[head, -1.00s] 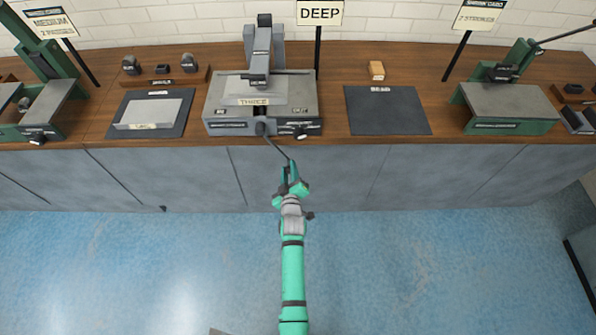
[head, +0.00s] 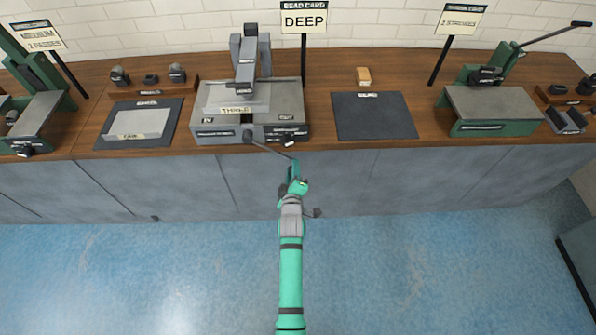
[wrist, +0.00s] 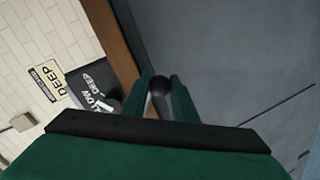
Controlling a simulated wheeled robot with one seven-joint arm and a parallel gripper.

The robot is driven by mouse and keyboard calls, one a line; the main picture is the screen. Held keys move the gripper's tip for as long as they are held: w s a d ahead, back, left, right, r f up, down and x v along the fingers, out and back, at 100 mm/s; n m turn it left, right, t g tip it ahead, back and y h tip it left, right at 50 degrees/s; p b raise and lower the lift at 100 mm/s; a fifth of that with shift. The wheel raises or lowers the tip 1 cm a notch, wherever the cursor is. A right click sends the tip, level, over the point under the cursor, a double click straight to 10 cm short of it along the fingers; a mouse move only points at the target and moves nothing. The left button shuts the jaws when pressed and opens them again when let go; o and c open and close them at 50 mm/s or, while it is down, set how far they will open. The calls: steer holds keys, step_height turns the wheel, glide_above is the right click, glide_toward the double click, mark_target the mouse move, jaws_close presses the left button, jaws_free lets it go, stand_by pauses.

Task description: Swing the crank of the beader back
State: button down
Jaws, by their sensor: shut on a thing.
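My gripper (head: 293,172) is at the crank's outer end, in front of the bench. In the wrist view, my gripper (wrist: 161,92) has its two green fingers shut on the dark round crank end (wrist: 160,84) between them. The beader's dial panel (wrist: 97,90) shows beyond the fingers.
A "DEEP" card (head: 304,20) stands behind the beader. A dark mat (head: 373,117) lies to its right and another mat (head: 112,113) with a metal piece to its left. Green machines (head: 492,108) stand further off. The blue floor in front is clear.

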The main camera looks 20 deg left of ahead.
steer(key=shift+w+a+r, duration=0.1)
steer(key=shift+a+r, duration=0.05)
steer(key=shift+r, duration=0.3)
steer(key=c, duration=1.4)
jaws_free()
steer(key=shift+c, duration=0.2)
steer(key=shift+f, duration=0.15)
steer(key=shift+s+d, duration=0.3)
steer(key=shift+s, duration=0.2)
steer(key=v, duration=1)
steer(key=shift+a, duration=0.1)
